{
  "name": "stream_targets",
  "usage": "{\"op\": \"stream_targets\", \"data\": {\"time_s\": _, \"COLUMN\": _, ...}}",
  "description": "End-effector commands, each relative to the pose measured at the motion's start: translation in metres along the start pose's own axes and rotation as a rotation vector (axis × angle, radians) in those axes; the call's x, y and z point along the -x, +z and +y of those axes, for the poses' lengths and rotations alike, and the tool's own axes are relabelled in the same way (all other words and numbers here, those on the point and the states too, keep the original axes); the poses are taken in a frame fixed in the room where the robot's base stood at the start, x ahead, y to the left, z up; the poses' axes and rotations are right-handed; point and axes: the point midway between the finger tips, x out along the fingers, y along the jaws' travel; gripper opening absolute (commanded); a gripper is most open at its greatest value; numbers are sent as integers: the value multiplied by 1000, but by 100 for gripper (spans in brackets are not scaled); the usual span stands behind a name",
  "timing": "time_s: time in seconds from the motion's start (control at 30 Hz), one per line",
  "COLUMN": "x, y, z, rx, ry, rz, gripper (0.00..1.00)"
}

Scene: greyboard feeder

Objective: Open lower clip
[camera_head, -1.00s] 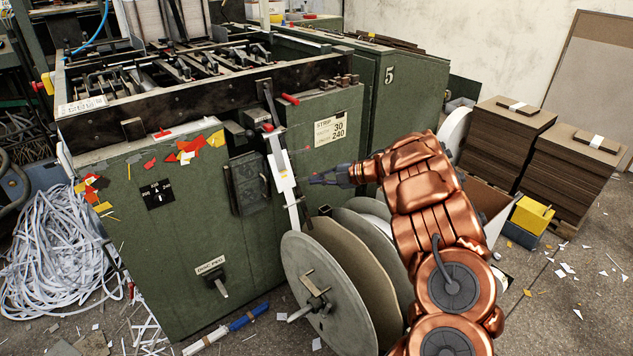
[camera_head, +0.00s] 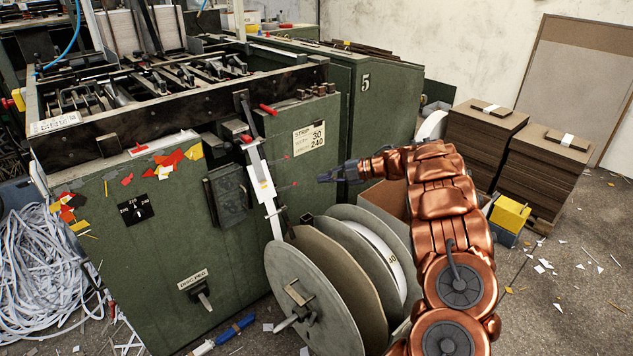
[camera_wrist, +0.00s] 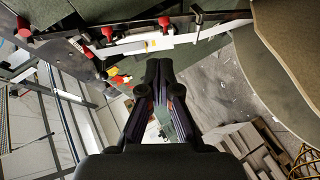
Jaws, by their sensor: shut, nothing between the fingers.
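The green machine (camera_head: 150,230) has a white strip (camera_head: 262,178) running down its right-hand face from a red-tipped lever (camera_head: 246,139) to the reels. A red handle (camera_head: 267,110) sits above, near the machine's top edge. I cannot tell which fitting is the lower clip. My gripper (camera_head: 322,177) is shut and empty, right of the strip and apart from it, pointing left. In the wrist view my gripper (camera_wrist: 158,66) shows shut below the strip (camera_wrist: 150,45), with red knobs (camera_wrist: 163,22) and (camera_wrist: 108,33) beyond it.
Large grey reels (camera_head: 305,300) stand below the strip, close under my arm. A green cabinet marked 5 (camera_head: 385,100) is behind. Stacks of brown board (camera_head: 484,140) and a yellow box (camera_head: 510,213) stand at right. Paper scraps litter the floor.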

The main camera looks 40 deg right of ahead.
Motion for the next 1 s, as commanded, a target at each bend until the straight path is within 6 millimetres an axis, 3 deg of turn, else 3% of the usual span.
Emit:
{"op": "stream_targets", "data": {"time_s": 0.87, "x": 9, "y": 9, "z": 0, "rx": -3, "ry": 0, "rz": -3, "gripper": 0}}
{"op": "stream_targets", "data": {"time_s": 1.0, "x": 4, "y": 14, "z": 18, "rx": -3, "ry": 16, "rz": -51, "gripper": 0}}
